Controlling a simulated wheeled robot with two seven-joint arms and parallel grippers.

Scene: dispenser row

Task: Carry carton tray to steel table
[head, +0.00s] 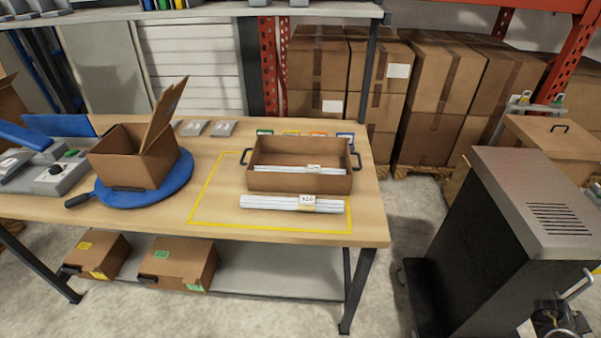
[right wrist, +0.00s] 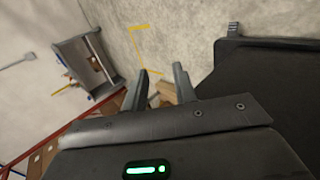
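The carton tray (head: 275,183) is a shallow, open brown box on the wooden bench, at the bench's right part in the head view. It has a dark handle at each end, and a white labelled bundle (head: 300,170) lies in it. No gripper is seen touching it. A dark cabinet with a grey metal top (head: 535,190) stands to the right; I cannot tell whether it is the steel table. My right gripper (right wrist: 162,84) is open and empty in the right wrist view, its fingers apart above the floor. My left gripper is not in view.
Another white bundle (head: 290,204) lies in front of the tray, inside a yellow outline on the bench (head: 360,225). An open carton (head: 128,160) stands on a blue disc (head: 180,176). Stacked cartons (head: 430,70) stand behind. Floor is clear between bench and cabinet.

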